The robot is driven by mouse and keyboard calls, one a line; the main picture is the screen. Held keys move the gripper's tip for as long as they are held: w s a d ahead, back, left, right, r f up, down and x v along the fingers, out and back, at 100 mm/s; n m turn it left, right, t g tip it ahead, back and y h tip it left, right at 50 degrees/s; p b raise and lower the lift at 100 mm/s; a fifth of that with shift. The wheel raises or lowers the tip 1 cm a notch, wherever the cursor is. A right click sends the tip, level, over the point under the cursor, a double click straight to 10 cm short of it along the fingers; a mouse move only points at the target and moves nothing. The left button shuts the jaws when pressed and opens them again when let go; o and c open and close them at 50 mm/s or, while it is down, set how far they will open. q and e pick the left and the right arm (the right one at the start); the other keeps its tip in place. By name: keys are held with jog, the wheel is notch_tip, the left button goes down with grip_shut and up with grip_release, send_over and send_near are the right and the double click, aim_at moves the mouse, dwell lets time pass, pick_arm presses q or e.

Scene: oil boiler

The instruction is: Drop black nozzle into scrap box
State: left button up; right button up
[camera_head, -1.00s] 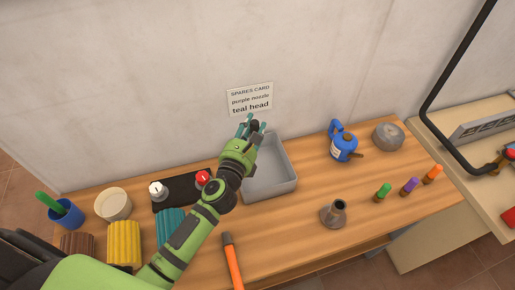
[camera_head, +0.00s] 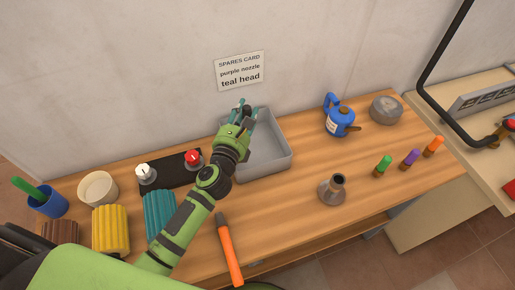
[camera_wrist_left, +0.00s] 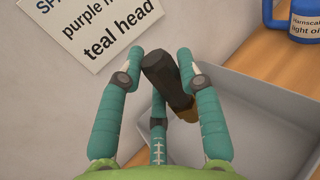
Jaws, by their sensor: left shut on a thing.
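My left gripper (camera_head: 243,112) is over the back left part of an open grey box (camera_head: 268,170), near the wall. In the left wrist view the teal fingers (camera_wrist_left: 165,85) are shut on a black nozzle (camera_wrist_left: 160,70) with a brownish tip, held tilted. The grey box also shows behind and below the fingers in that view (camera_wrist_left: 262,82); I take it as the scrap box. In the head view the nozzle is mostly hidden by the fingers. My right gripper is not in view.
A blue oil can (camera_head: 339,117), a grey round tin (camera_head: 386,109) and a metal funnel-shaped piece (camera_head: 332,189) stand right of the box. Green, purple and orange nozzles (camera_head: 410,158) stand farther right. A black control panel (camera_head: 173,167) and an orange-handled tool (camera_head: 229,250) are nearby.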

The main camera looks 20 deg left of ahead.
pick_arm(q)
jog(key=o, duration=1.3)
jog(key=shift+c, duration=0.2)
jog(key=shift+s, duration=0.35)
jog(key=s, duration=1.1)
jog(key=shift+s+a, duration=0.15)
jog(key=shift+a, duration=0.1)
